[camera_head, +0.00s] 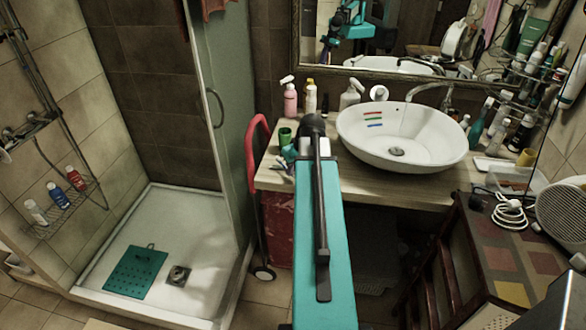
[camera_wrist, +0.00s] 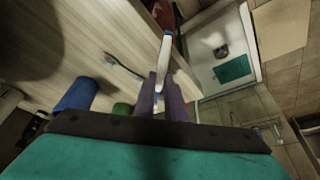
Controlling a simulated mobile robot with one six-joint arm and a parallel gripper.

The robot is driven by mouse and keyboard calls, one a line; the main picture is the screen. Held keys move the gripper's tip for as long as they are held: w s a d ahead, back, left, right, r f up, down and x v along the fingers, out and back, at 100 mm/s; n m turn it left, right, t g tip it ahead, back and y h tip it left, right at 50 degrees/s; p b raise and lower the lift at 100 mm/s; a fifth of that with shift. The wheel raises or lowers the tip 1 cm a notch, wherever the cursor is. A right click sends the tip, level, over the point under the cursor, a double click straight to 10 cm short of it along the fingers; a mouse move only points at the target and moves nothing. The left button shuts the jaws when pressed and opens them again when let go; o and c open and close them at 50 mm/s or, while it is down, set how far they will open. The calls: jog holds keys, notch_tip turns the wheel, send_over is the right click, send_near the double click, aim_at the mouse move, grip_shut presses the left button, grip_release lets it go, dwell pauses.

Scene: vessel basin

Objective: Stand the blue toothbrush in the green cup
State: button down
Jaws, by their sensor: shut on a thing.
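My gripper (camera_wrist: 160,82) is shut on a slim white-and-blue stick, which looks like the blue toothbrush (camera_wrist: 165,48). It extends beyond the fingers, over the edge of the wooden counter in the wrist view. The green cup (camera_head: 285,136) stands on the counter's left end in the head view. In the wrist view a green piece (camera_wrist: 122,109), likely this cup, shows left of the fingers, partly hidden by my gripper's body. The toothbrush and fingertips are hidden behind my arm in the head view.
A blue cylinder (camera_wrist: 77,94) and a thin dark stick with a pale end (camera_wrist: 122,67) are on the counter (camera_wrist: 90,30). A pink bottle (camera_head: 290,99) stands behind the green cup. The white basin (camera_head: 402,140) is to the right. A red-handled trolley (camera_head: 252,160) stands left.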

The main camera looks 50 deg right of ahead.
jog(key=shift+f, duration=0.3)
jog(key=shift+f+b, duration=0.3)
jog(key=shift+f, duration=0.2)
jog(key=c, duration=1.8)
grip_release()
jog(key=shift+r, duration=0.15)
jog(key=shift+r+p, duration=0.45)
jog(key=shift+b+v, duration=1.35)
jog(key=shift+v, duration=4.6)
